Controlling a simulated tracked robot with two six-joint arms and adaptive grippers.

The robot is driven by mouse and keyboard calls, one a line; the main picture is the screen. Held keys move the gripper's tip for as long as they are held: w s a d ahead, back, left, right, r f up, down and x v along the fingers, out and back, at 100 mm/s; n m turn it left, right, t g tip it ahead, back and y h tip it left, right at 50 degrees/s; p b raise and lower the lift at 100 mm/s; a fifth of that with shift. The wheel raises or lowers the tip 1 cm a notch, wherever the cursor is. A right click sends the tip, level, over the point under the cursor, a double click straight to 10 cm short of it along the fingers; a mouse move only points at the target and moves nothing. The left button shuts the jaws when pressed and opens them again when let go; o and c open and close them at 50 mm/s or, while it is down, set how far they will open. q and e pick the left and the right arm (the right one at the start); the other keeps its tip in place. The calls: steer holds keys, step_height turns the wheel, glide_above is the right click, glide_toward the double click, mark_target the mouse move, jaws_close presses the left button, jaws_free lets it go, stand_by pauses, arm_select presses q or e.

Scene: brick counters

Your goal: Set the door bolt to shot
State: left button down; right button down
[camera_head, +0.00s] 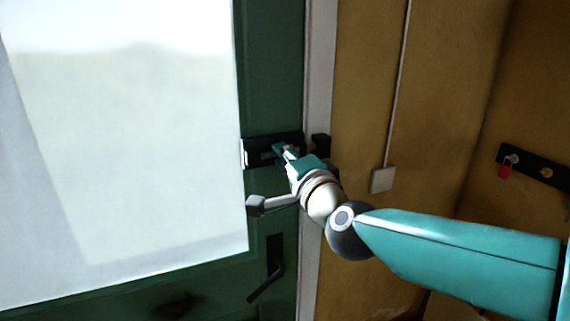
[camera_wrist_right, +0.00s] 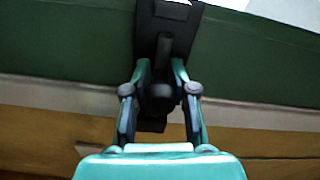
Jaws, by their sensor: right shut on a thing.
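The black door bolt (camera_head: 258,153) is mounted on the green door, at the edge beside the pale frame. Its black keeper (camera_head: 320,144) sits on the frame just to the right. My right gripper (camera_head: 284,150) is at the bolt, shut on its knob. In the right wrist view the dark bolt plate (camera_wrist_right: 180,22) runs up from between the fingers, and the round black knob (camera_wrist_right: 160,94) lies between them. My gripper hides part of the bolt, so I cannot tell whether the bar enters the keeper. My left gripper is not in view.
The green door (camera_head: 270,60) has a large bright pane (camera_head: 130,130) and a black lever handle (camera_head: 270,275) below the bolt. A pale switch box (camera_head: 382,179) is on the ochre wall. A dark key rack (camera_head: 535,166) with a red-tagged key hangs at the far right.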

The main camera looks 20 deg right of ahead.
steer(key=shift+d+f, duration=0.1)
steer(key=shift+f, duration=0.05)
steer(key=c, duration=1.2)
jaws_free()
steer(key=shift+d, duration=0.25)
steer(key=shift+a, duration=0.15)
steer(key=s+d, duration=0.1)
steer(key=s, duration=1)
steer(key=shift+s+d, duration=0.25)
steer(key=shift+s, duration=0.15)
